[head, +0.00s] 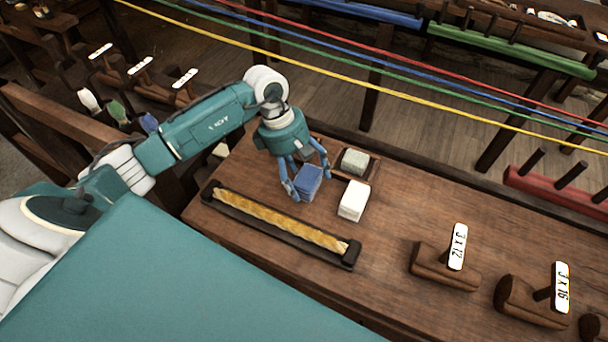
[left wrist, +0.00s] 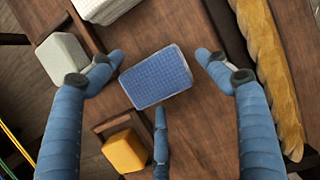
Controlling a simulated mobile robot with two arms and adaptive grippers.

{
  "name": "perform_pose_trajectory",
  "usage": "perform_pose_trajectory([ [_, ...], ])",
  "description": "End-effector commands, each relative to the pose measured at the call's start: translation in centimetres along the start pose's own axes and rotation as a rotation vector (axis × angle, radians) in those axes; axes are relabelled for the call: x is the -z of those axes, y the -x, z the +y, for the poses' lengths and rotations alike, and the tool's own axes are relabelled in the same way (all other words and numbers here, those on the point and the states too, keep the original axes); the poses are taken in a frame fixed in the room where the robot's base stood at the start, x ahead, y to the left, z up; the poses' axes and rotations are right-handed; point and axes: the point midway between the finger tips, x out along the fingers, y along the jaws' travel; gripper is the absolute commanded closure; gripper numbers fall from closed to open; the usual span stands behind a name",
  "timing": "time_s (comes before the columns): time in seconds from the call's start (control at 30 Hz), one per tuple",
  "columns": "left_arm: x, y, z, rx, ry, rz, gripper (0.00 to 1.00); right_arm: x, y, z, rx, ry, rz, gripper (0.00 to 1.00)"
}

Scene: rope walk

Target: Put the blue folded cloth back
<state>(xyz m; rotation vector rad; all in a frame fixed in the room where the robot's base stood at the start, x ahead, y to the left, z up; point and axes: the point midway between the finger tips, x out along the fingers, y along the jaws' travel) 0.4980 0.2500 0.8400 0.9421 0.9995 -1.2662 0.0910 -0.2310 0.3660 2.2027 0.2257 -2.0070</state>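The blue folded cloth (head: 308,183) is a small block-shaped bundle on the wooden bench, and it fills the middle of the left wrist view (left wrist: 157,77). My left gripper (head: 308,180) is above it with its fingers pointing down around the cloth. In the left wrist view the fingers (left wrist: 160,75) are spread, with small gaps between the fingertips and the cloth. A shallow wooden tray (left wrist: 100,128) with a yellow block (left wrist: 125,151) lies close to the cloth. My right gripper is not in view.
A white folded cloth (head: 353,201) and a pale green block (head: 355,161) in a wooden holder are right of the gripper. A twisted rope (head: 280,222) lies in a dark trough in front. Labelled wooden stands are at right. Coloured ropes (head: 400,93) stretch behind the bench.

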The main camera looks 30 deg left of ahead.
Motion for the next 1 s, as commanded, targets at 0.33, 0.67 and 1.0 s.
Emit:
perform_pose_trajectory([
  [0.33,0.0,1.8,0.2,-0.006,-0.001,0.001,0.24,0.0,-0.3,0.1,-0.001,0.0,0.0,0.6],
  [0.67,0.0,8.8,0.2,-0.005,0.0,0.002,0.24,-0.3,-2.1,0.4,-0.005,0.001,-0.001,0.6],
  [1.0,-0.1,12.2,0.0,0.0,0.0,0.0,0.24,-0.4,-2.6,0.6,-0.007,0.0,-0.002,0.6],
])
